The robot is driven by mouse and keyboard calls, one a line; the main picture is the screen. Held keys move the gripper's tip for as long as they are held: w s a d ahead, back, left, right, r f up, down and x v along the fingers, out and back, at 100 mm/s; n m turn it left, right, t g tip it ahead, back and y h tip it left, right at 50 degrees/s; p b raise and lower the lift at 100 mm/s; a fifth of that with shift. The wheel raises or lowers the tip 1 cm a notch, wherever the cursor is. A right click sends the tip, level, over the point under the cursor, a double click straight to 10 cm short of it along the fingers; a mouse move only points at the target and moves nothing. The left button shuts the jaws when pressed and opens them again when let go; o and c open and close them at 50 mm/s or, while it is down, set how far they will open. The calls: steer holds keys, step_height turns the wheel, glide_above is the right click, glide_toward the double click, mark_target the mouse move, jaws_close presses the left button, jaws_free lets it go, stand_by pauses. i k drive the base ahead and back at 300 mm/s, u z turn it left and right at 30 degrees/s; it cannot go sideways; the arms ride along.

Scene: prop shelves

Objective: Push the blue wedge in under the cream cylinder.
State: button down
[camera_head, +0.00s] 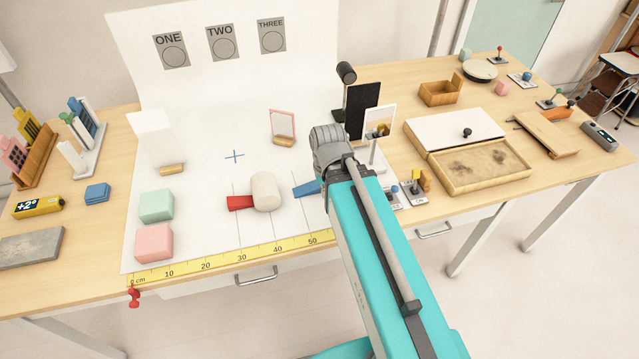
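The cream cylinder (265,191) lies on its side on the white sheet, in the middle of the view. A red wedge (240,203) is at its left side, seeming to touch it. The blue wedge (307,188) lies to the right of the cylinder, with a gap of bare sheet between them. Its right end is hidden behind my arm. My arm reaches in from the lower right, and my gripper (326,139) is above and behind the blue wedge in the picture. Its fingertips are not clearly visible, so I cannot tell whether it holds anything.
A yellow ruler (220,262) runs along the sheet's front edge. Green (156,206) and pink (154,243) blocks stand at the left. A small framed mirror (283,126), a black panel (361,110) and a white stand mirror (379,122) stand near my gripper.

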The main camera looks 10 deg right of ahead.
mark_target(310, 189)
steer(key=u, duration=1.85)
steer(key=k, duration=0.25)
steer(key=z, duration=2.15)
steer(key=k, duration=0.2)
steer(key=u, duration=0.35)
